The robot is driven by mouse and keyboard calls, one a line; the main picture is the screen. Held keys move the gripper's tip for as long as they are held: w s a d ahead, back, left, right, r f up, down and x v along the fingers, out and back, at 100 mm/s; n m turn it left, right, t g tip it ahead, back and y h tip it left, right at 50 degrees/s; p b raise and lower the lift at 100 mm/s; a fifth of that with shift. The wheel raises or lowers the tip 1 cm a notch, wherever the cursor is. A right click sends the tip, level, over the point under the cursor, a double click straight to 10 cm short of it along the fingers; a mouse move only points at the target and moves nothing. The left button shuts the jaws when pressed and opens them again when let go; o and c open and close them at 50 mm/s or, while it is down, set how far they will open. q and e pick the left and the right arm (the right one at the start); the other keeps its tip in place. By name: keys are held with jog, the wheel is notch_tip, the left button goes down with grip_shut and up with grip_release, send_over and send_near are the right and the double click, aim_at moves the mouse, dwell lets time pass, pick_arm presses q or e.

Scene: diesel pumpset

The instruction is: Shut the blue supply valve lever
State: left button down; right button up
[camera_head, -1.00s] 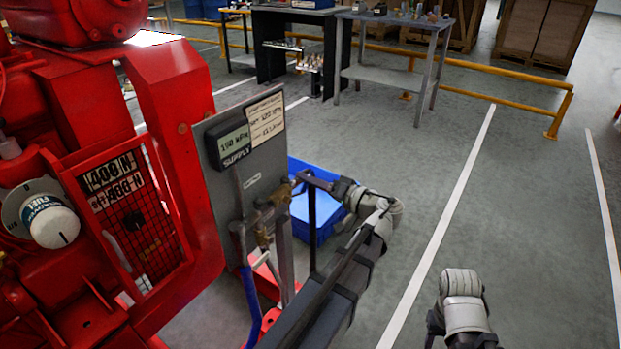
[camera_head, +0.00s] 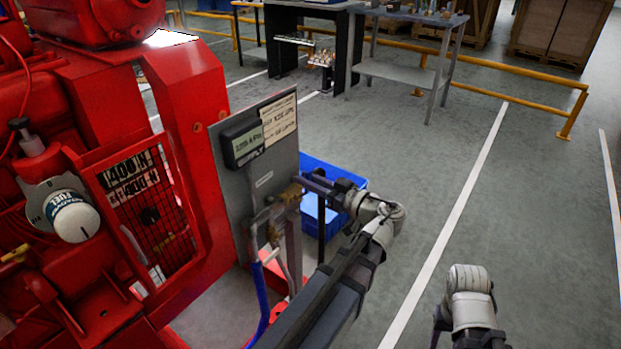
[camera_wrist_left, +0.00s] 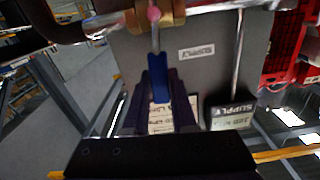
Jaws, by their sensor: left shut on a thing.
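The blue supply valve lever (camera_wrist_left: 159,78) shows in the left wrist view, pointing from its thin stem toward my gripper, roughly across the metal pipe. My left gripper (camera_wrist_left: 159,108) is shut on the lever, one dark finger on each side. The brass valve body (camera_wrist_left: 172,14) is at the top of that view. In the head view my left gripper (camera_head: 312,182) is beside the upper brass fitting (camera_head: 290,195) at the grey panel's right edge; the lever is hard to make out there. My right arm shows at lower right, its gripper out of view.
The grey panel (camera_head: 283,152) carries a supply display (camera_head: 243,143) with blurred figures. A blue hose (camera_head: 261,300) hangs below the fittings. The red engine (camera_head: 195,120) fills the left. A blue crate (camera_head: 312,207) stands behind the panel. Floor to the right is clear.

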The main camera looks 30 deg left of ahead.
pick_arm(q)
jog(key=shift+s+n, duration=0.35)
jog(key=shift+n, duration=0.05)
jog(key=c, duration=0.7)
grip_release()
jog(key=d, duration=0.7)
jog(key=shift+s+d, duration=0.25)
jog(key=shift+d, duration=0.15)
